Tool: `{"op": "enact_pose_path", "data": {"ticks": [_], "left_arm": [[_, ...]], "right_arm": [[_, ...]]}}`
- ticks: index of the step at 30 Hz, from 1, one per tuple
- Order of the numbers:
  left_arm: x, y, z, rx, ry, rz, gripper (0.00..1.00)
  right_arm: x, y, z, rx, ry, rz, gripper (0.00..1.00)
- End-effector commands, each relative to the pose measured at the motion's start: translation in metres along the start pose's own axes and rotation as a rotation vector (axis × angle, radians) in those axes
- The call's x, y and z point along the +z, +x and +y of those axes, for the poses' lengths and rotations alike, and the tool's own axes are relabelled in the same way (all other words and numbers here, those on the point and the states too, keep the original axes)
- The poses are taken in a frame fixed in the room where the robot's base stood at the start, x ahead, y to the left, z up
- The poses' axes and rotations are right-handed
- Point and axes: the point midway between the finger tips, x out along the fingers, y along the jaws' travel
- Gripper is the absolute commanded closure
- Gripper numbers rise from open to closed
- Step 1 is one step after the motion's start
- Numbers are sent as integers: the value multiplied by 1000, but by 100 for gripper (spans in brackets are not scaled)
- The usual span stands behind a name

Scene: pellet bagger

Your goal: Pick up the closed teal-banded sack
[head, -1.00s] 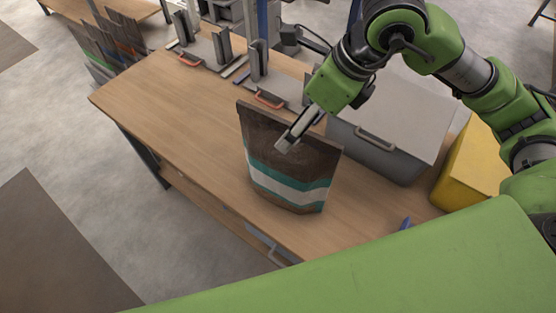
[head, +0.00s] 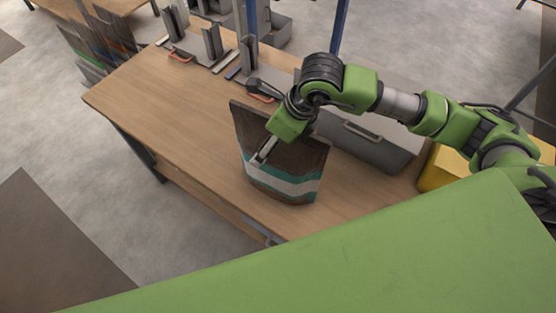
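The brown sack (head: 306,159) with a teal and white band stands upright on the wooden table (head: 165,110), near its front edge. Its top edge looks flat and straight. My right gripper (head: 259,159) comes in from the right and above, its fingertips in front of the sack's face on the left side, just above the band. The wrist hides part of the sack's top. The fingers overlap from this angle, so I cannot tell whether they are open or touch the sack. My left gripper is not in view.
Metal fixtures with red handles (head: 262,97) line the back. Several other bags (head: 97,45) stand beyond the far left end. The table's left part is clear.

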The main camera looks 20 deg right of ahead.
Motion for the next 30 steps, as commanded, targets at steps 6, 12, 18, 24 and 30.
{"op": "enact_pose_path", "data": {"ticks": [6,12,18,24,30], "left_arm": [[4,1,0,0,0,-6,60],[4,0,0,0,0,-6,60],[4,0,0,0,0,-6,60],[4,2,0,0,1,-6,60],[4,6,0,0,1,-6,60]], "right_arm": [[0,0,0,0,0,0,29],[2,-2,0,-2,0,-6,72],[2,-2,-1,-2,0,-6,72],[4,-6,-1,-2,0,-7,72],[11,-21,-1,-3,0,-9,72]]}}
